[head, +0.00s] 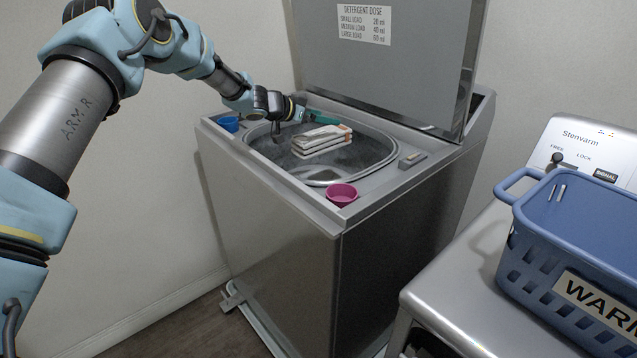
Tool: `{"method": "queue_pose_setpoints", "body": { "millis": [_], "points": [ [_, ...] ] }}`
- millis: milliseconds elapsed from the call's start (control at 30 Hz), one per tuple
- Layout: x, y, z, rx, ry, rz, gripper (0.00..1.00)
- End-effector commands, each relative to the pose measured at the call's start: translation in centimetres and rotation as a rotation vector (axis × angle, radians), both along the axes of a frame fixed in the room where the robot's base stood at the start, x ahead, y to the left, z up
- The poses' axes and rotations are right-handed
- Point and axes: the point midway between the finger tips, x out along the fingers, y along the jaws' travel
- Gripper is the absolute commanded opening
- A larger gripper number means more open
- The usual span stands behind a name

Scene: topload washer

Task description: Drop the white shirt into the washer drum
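The white shirt (322,142) is a folded bundle with an orange-brown patch at its right end. It shows over the open drum (375,153) of the grey top-load washer (275,240), inside the outline of the round opening. I cannot tell whether it hangs above the drum or rests on something. My gripper (286,124) is at the drum's back left, close to the shirt's left end. A dark finger points down left of the shirt. The contact between fingers and shirt is too small to make out.
The washer lid (390,75) stands open behind the drum. A blue cup (229,124) and a magenta cup (342,195) sit on the washer top. A teal item (321,117) lies near the back rim. A blue basket (560,250) stands on the machine at right.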

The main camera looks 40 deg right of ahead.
Motion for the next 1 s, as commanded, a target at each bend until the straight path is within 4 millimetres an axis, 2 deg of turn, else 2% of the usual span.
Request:
{"method": "queue_pose_setpoints", "body": {
  "millis": [367, 467, 800, 1000],
  "points": [
    [0.2, 0.6, 0.1, 0.001, 0.000, 0.002, 1.00],
    [0.4, 1.8, 0.4, 0.000, -0.001, 0.003, 1.00],
    [1.0, 7.7, 2.9, -0.001, -0.001, 0.003, 1.00],
    [1.1, 9.6, 3.8, 0.000, -0.001, 0.001, 1.00]
  ]
}}
